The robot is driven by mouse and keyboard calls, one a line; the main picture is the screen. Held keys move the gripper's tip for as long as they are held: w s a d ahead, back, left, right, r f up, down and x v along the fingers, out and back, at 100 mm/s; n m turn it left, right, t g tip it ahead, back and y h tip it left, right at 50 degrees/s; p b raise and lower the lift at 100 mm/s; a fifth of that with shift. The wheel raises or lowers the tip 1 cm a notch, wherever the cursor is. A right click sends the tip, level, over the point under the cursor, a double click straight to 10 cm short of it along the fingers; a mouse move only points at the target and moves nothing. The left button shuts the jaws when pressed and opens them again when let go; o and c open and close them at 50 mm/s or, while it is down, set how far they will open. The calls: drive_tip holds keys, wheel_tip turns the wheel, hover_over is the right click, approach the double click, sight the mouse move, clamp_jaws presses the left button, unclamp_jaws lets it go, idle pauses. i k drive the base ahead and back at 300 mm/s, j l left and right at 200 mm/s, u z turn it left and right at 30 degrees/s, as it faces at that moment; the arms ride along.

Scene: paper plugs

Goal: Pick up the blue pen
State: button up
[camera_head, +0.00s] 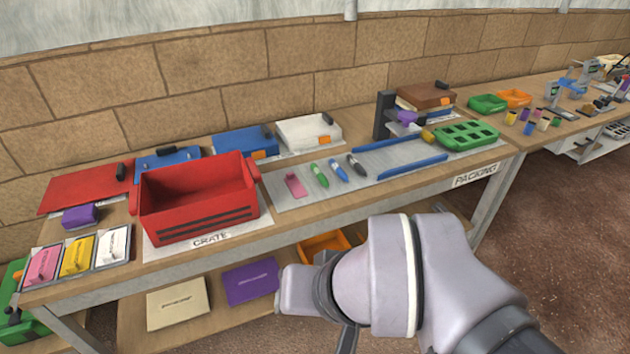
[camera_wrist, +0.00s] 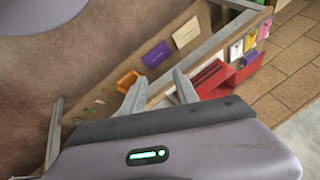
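The blue pen (camera_head: 338,171) lies on the grey mat (camera_head: 290,203) on the packing table, between a green pen (camera_head: 319,174) and a dark grey pen (camera_head: 356,165). My gripper (camera_wrist: 159,91) shows two separated fingers in the wrist view, with nothing between them. In the head view my arm is in front of the table, low and well apart from the pen. The gripper's fingers are mostly hidden there behind my wrist. The blue pen cannot be made out in the wrist view.
A red crate (camera_head: 200,213) stands left of the mat. A pink item (camera_head: 295,185) lies left of the pens, and blue strips (camera_head: 412,167) lie to the right. A green tray (camera_head: 462,135) is at the right end. A lower shelf holds an orange bin (camera_head: 325,243).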

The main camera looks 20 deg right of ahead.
sight(337, 168)
drive_tip(key=i+l, duration=0.55)
drive_tip(key=l, duration=0.3)
drive_tip(key=i+l, duration=0.55)
drive_tip(key=l, duration=0.25)
drive_tip(key=i+l, duration=0.3)
drive_tip(key=l+u, duration=0.05)
drive_tip(key=l, duration=0.05)
